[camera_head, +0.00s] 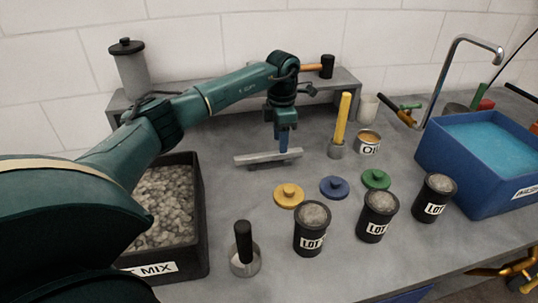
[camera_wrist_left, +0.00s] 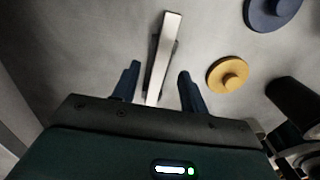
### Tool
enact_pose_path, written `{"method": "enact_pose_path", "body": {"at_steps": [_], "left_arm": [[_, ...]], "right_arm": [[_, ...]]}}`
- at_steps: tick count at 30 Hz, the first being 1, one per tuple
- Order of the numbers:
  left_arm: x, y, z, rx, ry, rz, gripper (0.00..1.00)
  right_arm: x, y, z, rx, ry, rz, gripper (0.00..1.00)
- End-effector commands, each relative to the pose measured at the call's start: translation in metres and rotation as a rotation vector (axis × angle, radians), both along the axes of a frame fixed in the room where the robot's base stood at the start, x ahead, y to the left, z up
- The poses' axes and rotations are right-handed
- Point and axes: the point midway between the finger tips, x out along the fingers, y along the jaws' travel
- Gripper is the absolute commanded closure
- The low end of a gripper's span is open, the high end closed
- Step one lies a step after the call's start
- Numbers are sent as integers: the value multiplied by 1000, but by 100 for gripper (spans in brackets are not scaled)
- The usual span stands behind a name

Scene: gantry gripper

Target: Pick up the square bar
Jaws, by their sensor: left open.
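The square bar (camera_head: 255,157) is a long pale-grey metal bar lying crosswise on the grey bench, below my left gripper (camera_head: 283,143). A dark piece, partly hidden, shows under the bar. In the left wrist view the bar (camera_wrist_left: 165,50) runs lengthwise between the two blue fingers of my left gripper (camera_wrist_left: 158,75). The fingers are open, with a gap on both sides of the bar. Whether the fingertips reach down to the bar's height is hard to tell. My right gripper is not in view.
Yellow (camera_head: 289,194), blue (camera_head: 333,186) and green (camera_head: 376,180) knobbed discs lie right of the bar. Three black LOT cups (camera_head: 312,238) stand in front. A gravel bin (camera_head: 190,240) is at left, a blue water basin (camera_head: 460,165) at right, a raised shelf (camera_head: 215,118) behind.

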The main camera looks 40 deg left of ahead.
Motion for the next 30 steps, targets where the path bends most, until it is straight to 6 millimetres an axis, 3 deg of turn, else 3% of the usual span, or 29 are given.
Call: {"method": "enact_pose_path", "body": {"at_steps": [6,15,30], "left_arm": [[-2,-2,-30,0,3,-1,56],[-1,-1,-36,1,-1,-1,56],[-1,-1,-36,0,0,0,96]], "right_arm": [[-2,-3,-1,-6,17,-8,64],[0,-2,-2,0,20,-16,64],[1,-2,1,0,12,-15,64]]}}
